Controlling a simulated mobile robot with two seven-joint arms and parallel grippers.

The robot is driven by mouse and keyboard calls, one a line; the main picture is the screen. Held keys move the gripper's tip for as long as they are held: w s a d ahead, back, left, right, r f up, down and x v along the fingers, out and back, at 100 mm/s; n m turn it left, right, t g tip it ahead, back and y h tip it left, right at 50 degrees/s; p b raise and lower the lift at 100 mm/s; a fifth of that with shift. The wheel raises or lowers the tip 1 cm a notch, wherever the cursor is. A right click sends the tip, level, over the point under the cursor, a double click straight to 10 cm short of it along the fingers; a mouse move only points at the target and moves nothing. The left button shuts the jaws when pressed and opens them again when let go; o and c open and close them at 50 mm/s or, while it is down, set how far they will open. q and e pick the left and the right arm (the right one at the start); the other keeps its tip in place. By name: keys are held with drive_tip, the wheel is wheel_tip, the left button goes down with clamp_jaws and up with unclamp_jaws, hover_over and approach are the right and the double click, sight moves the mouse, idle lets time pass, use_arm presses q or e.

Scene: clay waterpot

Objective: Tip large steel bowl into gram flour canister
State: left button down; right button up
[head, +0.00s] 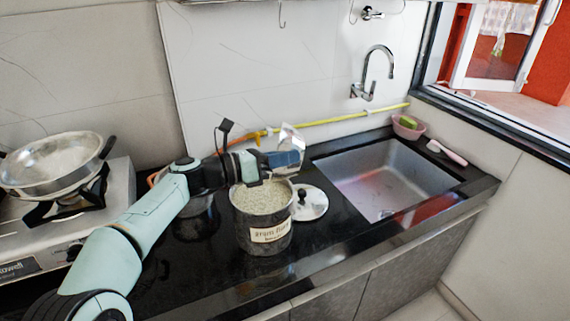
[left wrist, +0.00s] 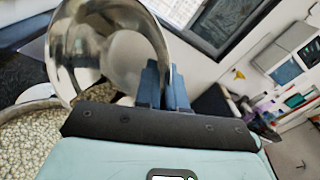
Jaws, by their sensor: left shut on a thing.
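The gram flour canister (head: 256,233) is a steel pot with a paper label, standing upright and open on the black counter. Pale granular contents (head: 262,198) show near its rim, and the canister also appears at the lower left of the left wrist view (left wrist: 35,143). My left gripper (head: 290,158) is just above the canister's back right rim, shut on the large steel bowl (head: 291,136). My right gripper is not in view.
A round steel lid (head: 314,205) lies right of the canister. The sink (head: 385,180) is farther right, with a pink basket (head: 408,128) and a pink-handled brush (head: 447,152) behind. A steel pan (head: 55,160) sits on the stove at left. A yellow hose (head: 335,119) runs along the wall.

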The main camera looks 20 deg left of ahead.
use_arm(q)
drive_tip(key=shift+a+r+t, duration=0.1)
drive_tip(key=shift+a+t, duration=0.1)
drive_tip(key=shift+t, duration=0.1)
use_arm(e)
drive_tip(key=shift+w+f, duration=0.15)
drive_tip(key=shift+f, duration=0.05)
use_arm(q)
drive_tip(key=shift+b, duration=0.3)
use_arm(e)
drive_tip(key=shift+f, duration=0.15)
use_arm(q)
drive_tip(key=shift+s+a+n+h+b, duration=0.15)
drive_tip(key=shift+a+n+h+b, duration=0.15)
drive_tip(key=shift+h+b, duration=0.15)
drive_tip(key=shift+s+a+r+t+b, duration=0.1)
drive_tip(key=shift+a+r+t+b, duration=0.1)
drive_tip(key=shift+t+b, duration=0.1)
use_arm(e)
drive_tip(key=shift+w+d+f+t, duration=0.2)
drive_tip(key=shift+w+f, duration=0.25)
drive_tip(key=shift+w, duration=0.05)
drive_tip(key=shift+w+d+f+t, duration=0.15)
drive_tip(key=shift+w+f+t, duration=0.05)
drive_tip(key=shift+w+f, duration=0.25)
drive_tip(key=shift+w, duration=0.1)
